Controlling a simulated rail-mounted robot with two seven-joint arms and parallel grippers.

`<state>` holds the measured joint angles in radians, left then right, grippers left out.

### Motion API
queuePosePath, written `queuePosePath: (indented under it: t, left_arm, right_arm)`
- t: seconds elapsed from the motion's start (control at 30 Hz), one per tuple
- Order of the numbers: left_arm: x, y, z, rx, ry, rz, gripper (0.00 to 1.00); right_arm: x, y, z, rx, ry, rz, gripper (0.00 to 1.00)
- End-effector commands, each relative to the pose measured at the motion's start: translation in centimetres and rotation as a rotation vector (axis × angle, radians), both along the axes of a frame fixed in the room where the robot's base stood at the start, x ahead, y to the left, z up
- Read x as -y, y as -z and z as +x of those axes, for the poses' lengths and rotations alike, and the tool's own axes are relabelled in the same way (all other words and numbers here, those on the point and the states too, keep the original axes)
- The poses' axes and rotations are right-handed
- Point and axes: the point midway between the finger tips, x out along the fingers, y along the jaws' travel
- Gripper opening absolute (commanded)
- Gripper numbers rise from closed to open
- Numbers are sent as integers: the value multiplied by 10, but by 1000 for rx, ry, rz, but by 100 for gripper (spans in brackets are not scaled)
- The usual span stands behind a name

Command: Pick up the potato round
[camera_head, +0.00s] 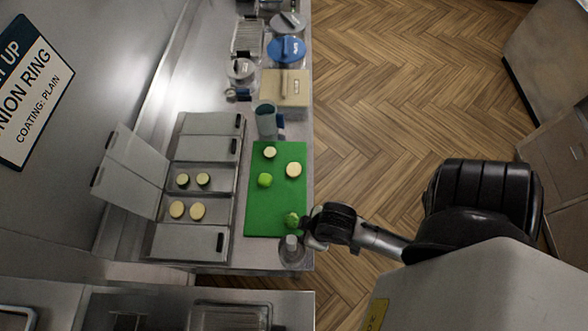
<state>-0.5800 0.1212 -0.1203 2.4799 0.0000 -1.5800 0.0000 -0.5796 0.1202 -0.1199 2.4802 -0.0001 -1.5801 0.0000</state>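A pale, tan-edged potato round (294,170) lies flat near the right edge of the green cutting board (262,220). A smaller, darker-edged pale round (269,153) lies up and left of it. Two larger pale rounds (197,211) sit in an open bin left of the board. My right gripper (309,229) is at the board's lower right corner, beside a green item (292,220) and apart from the potato round. Its fingers are small and partly hidden, so I cannot tell whether it is open or holds anything. My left gripper is out of view.
A clear bottle (291,252) stands just below the board, close to my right gripper. A green lump (264,180) lies mid-board. A bluish cup (266,121) stands above the board. Another open bin holds green-edged rounds (203,179). Raised lids (136,156) stand at left.

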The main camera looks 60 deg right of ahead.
Motion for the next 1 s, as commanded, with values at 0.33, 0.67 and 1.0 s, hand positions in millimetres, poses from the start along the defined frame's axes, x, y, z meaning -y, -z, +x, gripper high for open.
queuePosePath:
  t: [0.33,0.67,1.0]
  left_arm:
    - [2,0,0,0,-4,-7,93]
    - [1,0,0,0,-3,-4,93]
    - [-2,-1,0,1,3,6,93]
  right_arm:
    - [0,0,0,0,0,0,59]
    - [0,0,0,-1,0,1,91]
    - [3,3,-1,-2,-1,-20,93]
